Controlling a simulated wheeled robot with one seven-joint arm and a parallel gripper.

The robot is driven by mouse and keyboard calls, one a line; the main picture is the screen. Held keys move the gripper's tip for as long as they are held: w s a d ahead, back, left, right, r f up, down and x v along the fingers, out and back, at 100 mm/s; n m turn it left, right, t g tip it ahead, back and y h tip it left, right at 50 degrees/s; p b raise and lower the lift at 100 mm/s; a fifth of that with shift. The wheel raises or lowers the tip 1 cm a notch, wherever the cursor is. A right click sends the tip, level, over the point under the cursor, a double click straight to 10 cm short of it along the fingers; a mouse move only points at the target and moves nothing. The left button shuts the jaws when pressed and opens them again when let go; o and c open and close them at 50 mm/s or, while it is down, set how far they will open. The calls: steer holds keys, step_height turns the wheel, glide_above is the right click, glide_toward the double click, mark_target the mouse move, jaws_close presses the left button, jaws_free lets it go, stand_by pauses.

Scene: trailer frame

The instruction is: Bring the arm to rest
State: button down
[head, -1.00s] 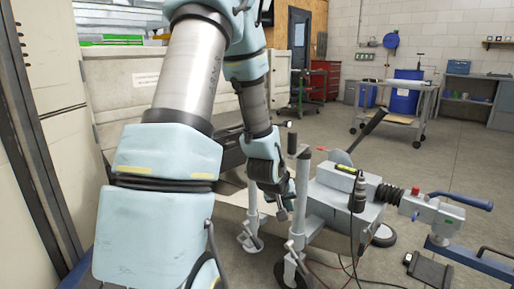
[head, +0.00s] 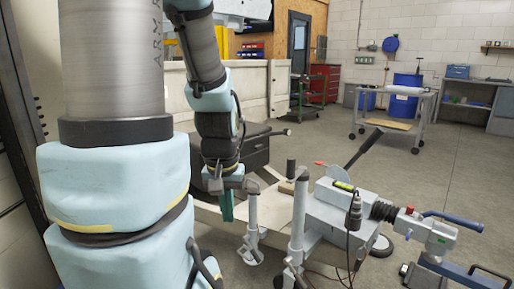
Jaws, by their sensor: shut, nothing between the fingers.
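My arm comes down from the top of the head view, with its large pale-blue lower links filling the left side. My gripper (head: 226,205) hangs pointing down, left of the trailer frame's grey upright post (head: 252,215). Its fingers look shut and empty. A green strip shows at its tip, and I cannot tell whether it belongs to the fingers. The trailer frame (head: 325,208) stands to the right, with a black bellows and a coupling head (head: 435,235) with a blue handle.
A black case (head: 262,150) is behind my wrist. A white-walled trailer body (head: 262,85) is at the back left. The floor (head: 455,165) between is clear.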

step_height(320, 180, up, 18)
steer(key=p, duration=1.5)
steer(key=shift+p, duration=0.35)
steer(key=shift+f, duration=0.1)
